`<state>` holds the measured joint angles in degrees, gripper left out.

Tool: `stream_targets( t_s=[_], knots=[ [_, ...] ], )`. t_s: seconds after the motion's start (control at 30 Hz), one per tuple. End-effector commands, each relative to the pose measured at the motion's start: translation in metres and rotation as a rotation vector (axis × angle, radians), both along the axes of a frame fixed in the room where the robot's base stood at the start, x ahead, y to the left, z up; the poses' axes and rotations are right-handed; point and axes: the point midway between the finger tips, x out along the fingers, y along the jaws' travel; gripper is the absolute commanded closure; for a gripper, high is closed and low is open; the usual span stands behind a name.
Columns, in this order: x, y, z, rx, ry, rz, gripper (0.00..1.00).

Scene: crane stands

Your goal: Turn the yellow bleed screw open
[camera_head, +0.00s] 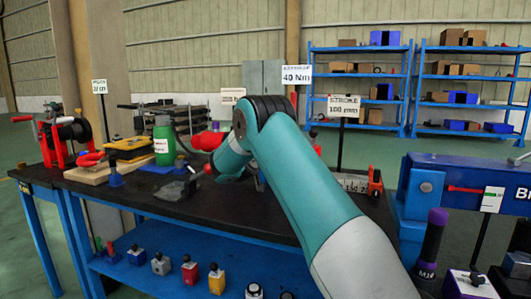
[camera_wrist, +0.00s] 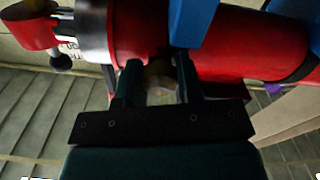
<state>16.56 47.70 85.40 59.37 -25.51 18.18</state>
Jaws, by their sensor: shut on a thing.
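In the wrist view, my gripper (camera_wrist: 157,68) has its two dark fingers on either side of a small, dull yellow-tan round piece, the bleed screw (camera_wrist: 158,82). The fingers are shut on it, and it is shaded. The screw sits against a red cylinder body (camera_wrist: 120,30) that fills the top of the wrist view. In the head view, part of the red body (camera_head: 207,140) shows beside my teal arm at the middle of the black bench. My arm hides the screw and the fingers there.
A blue bar (camera_wrist: 192,22) crosses the red body close to the fingers.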

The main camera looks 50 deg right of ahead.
Motion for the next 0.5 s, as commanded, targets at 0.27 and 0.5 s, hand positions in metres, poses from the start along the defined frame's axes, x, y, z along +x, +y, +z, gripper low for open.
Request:
stream_targets(
  t_s=[0.27, 0.5],
  knots=[
    [0.0003, 0.0007, -0.0011, -0.001, 0.009, 0.001, 0.91],
    [0.0004, 0.0007, -0.0010, -0.001, 0.008, 0.001, 0.49]
  ],
)
